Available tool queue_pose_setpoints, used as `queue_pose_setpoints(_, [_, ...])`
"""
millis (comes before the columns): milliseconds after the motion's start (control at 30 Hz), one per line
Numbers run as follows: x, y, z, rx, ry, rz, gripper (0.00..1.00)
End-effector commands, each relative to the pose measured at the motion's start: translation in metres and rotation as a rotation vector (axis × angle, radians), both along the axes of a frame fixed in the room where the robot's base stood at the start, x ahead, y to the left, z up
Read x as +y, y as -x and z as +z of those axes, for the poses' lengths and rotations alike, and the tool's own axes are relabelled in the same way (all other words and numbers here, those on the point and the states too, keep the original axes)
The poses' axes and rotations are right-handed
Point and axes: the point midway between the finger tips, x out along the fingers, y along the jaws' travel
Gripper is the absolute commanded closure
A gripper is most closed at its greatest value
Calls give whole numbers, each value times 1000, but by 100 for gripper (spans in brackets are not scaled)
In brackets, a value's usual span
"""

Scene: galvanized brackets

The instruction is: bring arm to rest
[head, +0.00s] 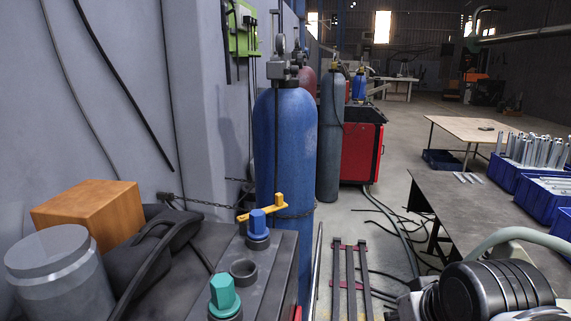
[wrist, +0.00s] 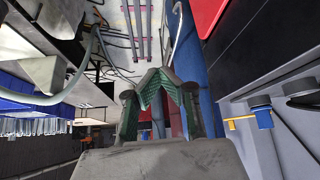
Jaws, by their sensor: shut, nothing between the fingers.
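My gripper (wrist: 160,80) shows in the wrist view, its two green-padded fingers drawn together with nothing between them. It is clear of the things around it, as far as I can see. In the head view part of my arm shows at the bottom right corner, over the near end of the dark table (head: 447,205). My gripper's fingers are not visible in the head view.
A dark bench top (head: 278,246) at the lower left holds a teal hexagonal piece (head: 224,292), a blue piece with a yellow bar (head: 262,207), and an empty ring (head: 244,270). A blue gas cylinder (head: 284,150) stands behind. Blue crates (head: 505,173) hold metal brackets at right.

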Motion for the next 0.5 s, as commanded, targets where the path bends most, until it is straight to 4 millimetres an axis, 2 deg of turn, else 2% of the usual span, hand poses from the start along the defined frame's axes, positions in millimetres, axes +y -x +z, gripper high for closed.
queue_pose_setpoints(33, [-2,6,-8,-5,-1,-10,100])
queue_pose_setpoints(133, [-5,12,-15,-12,-2,-24,100])
queue_pose_setpoints(500, [-6,13,-16,-15,-4,-28,100])
